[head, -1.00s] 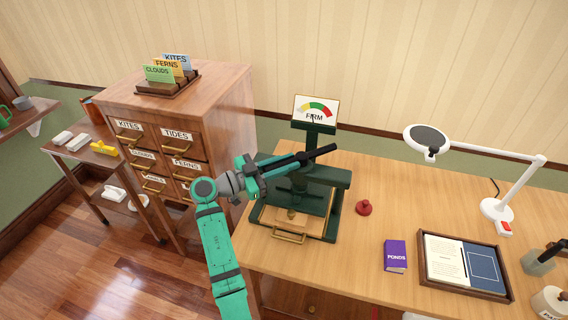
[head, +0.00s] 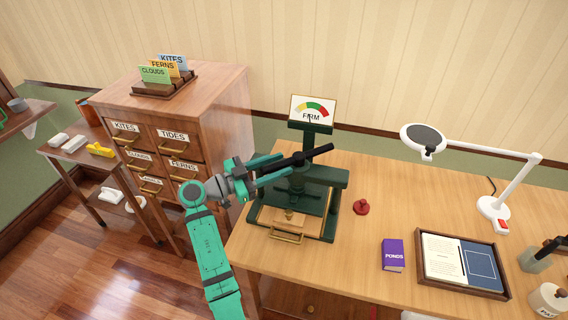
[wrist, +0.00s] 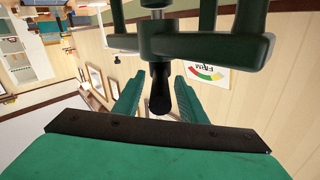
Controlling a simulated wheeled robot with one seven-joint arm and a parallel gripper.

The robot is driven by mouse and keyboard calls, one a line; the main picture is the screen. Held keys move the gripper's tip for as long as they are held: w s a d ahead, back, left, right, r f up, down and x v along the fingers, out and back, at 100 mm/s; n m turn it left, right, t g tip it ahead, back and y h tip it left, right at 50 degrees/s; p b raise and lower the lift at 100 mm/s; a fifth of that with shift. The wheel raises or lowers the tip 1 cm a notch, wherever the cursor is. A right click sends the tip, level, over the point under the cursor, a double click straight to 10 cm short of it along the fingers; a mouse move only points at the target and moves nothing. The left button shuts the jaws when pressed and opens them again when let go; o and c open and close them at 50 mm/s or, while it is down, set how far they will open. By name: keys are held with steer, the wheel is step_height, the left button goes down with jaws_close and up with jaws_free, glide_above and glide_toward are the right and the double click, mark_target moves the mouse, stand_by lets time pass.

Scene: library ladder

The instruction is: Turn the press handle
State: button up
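The dark green press (head: 337,197) stands on the left part of the desk. Its black handle bar (head: 318,153) slopes up to the right across the press, below the gauge sign (head: 312,110) marked FIRM. My gripper (head: 290,164) is at the near, left part of the bar, one finger on each side of it. In the wrist view the dark rounded handle end (wrist: 160,92) sits between my two green fingers (wrist: 160,98). They look apart, with a gap beside the handle. Whether either finger touches it is hard to tell.
A wooden drawer cabinet (head: 222,120) stands close to the left of my arm. On the desk (head: 370,185) are a red knob-like piece (head: 361,207), a purple PONDS book (head: 393,254), a framed tray (head: 505,287) and a white lamp (head: 497,208). Desk space right of the press is mostly clear.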

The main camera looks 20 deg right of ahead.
steer(key=s+a, duration=0.1)
steer(key=a, duration=0.7)
steer(key=shift+s+a, duration=0.15)
steer(key=shift+s, duration=0.05)
steer(key=shift+f, duration=0.1)
stand_by(1.7)
